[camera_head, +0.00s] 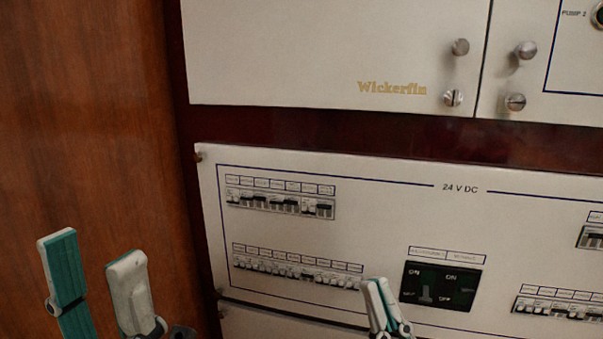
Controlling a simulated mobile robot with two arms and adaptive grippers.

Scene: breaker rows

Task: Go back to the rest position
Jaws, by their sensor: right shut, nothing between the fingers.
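My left gripper (97,275) is at the lower left, in front of the brown wood wall. Its two white and teal fingers stand apart with a clear gap between them, and nothing is held. My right gripper (378,290) is at the bottom centre, in front of the white 24 V DC panel (400,221). Its fingers are together and hold nothing. It is just right of the lower breaker row (295,268) and left of the black switch block (440,284). I cannot tell whether it touches the panel. Most of both arms is out of view.
An upper breaker row (280,198) sits on the panel, with more breakers (558,305) at the right. A white cabinet (320,50) with round metal knobs (460,47) is above. The wood wall (90,130) bounds the left side.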

